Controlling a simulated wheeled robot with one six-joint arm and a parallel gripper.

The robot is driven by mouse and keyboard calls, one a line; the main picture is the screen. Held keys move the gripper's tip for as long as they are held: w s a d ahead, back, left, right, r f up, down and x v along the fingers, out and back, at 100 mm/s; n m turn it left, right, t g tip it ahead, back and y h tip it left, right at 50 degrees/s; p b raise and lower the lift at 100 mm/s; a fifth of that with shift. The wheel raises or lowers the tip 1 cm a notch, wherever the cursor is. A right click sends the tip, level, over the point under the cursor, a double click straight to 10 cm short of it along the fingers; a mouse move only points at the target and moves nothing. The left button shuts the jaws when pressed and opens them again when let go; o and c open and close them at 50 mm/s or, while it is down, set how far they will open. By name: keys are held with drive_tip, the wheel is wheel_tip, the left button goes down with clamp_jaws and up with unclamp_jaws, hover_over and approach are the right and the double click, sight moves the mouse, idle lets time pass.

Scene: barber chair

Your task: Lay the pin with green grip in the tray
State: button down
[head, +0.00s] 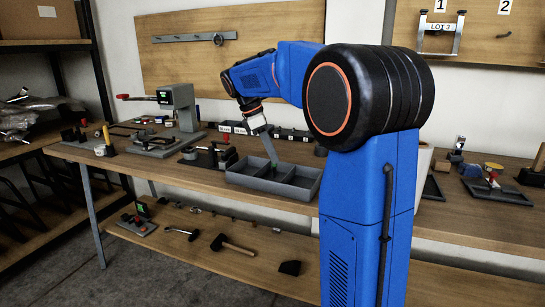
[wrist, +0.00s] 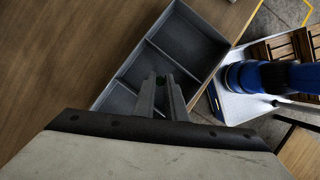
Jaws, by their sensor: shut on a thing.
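A grey tray (head: 262,191) with three compartments stands on the workbench near its front edge. The tray (wrist: 185,42) also fills the middle of the wrist view. My gripper (head: 272,158) points down over the tray, shut on the pin with green grip (head: 275,165). Only a small green bit of the pin shows below the fingertips. In the wrist view my gripper (wrist: 161,80) has a dark green end of the pin (wrist: 160,79) between its fingertips. The fingers hide most of the pin, and its height above the tray floor is hard to tell.
A row of small dark bins (head: 290,134) stands behind the tray. A toggle clamp (head: 208,155) lies to its left, and a grey press (head: 180,105) stands farther left. A white container (head: 424,165) is to the right. A lower shelf holds a mallet (head: 232,244).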

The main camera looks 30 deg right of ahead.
drive_tip(key=shift+f, duration=0.45)
drive_tip(key=shift+f, duration=0.1)
drive_tip(key=c, duration=1.8)
unclamp_jaws()
drive_tip(key=v, duration=1.2)
drive_tip(key=s+a+f+m+t+y, duration=0.1)
drive_tip(key=s+a+f+m+t, duration=0.1)
drive_tip(key=s+f, duration=0.6)
drive_tip(key=s+a+f+m+t+y, duration=0.1)
drive_tip(key=s+a+f+m, duration=0.4)
drive_tip(key=s, duration=0.9)
drive_tip(key=s+a+f+m+t+y, duration=0.2)
drive_tip(key=s+a+f+m+t, duration=0.1)
drive_tip(key=s+f, duration=0.8)
drive_tip(key=a+m, duration=0.1)
drive_tip(key=m, duration=0.1)
drive_tip(key=shift+a+f+m+t, duration=0.15)
drive_tip(key=shift+f+m+t, duration=0.15)
drive_tip(key=shift+f+t, duration=0.1)
